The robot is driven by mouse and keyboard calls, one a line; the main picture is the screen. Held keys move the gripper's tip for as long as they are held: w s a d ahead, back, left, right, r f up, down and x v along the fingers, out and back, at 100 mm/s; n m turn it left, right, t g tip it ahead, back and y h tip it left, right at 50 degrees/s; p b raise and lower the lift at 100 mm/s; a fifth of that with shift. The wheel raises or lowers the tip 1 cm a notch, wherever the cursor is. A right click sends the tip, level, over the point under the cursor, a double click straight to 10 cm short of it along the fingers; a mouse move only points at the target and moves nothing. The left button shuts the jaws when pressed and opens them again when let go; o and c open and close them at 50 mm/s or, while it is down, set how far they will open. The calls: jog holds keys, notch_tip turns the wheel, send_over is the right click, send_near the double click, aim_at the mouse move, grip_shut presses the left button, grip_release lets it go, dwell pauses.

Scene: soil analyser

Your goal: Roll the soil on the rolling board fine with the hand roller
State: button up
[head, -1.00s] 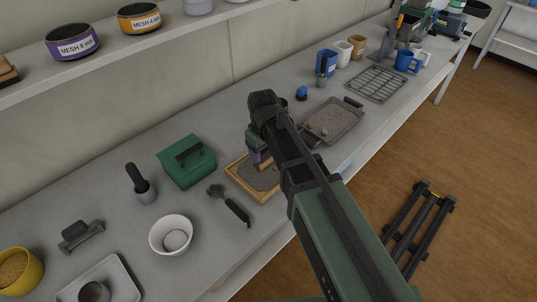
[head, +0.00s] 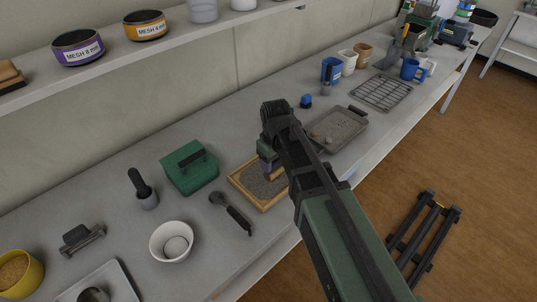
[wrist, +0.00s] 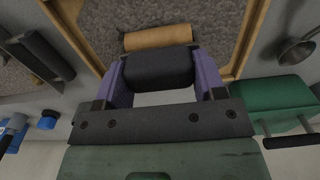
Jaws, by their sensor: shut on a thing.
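The rolling board (head: 244,189) is a wooden-framed tray with grey-brown soil (head: 262,181) spread in it, on the bench in the head view. The soil also fills the top of the wrist view (wrist: 195,12). My gripper (wrist: 158,80) has purple fingers shut on the dark handle of the hand roller. The hand roller's tan wooden cylinder (wrist: 158,37) lies over the soil; whether it presses on it I cannot tell. In the head view my arm hides most of the gripper and the board's right side.
A green box (head: 190,167) stands behind the board to the left. A black-handled scoop (head: 231,213) and a white bowl (head: 171,241) lie left of it. A grey tray with soil (head: 336,128) is to the right, with a wire rack (head: 382,93) beyond.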

jog(key=shift+s+d, duration=0.95)
jog(key=shift+d, duration=0.1)
jog(key=shift+w, duration=0.2)
jog(key=w+a, duration=0.1)
jog(key=w, duration=0.1)
jog(key=w+a, duration=0.4)
jog(key=shift+w, duration=0.4)
jog(key=s+d, duration=0.1)
jog(key=s, duration=0.1)
jog(key=s+d, duration=0.2)
jog(key=s, duration=0.1)
jog(key=s+d, duration=0.2)
jog(key=shift+s+d, duration=0.1)
jog(key=shift+s, duration=0.1)
notch_tip(320, 180, up, 7)
jog(key=p, duration=0.7)
jog(key=shift+r, duration=0.2)
jog(key=shift+w, duration=0.1)
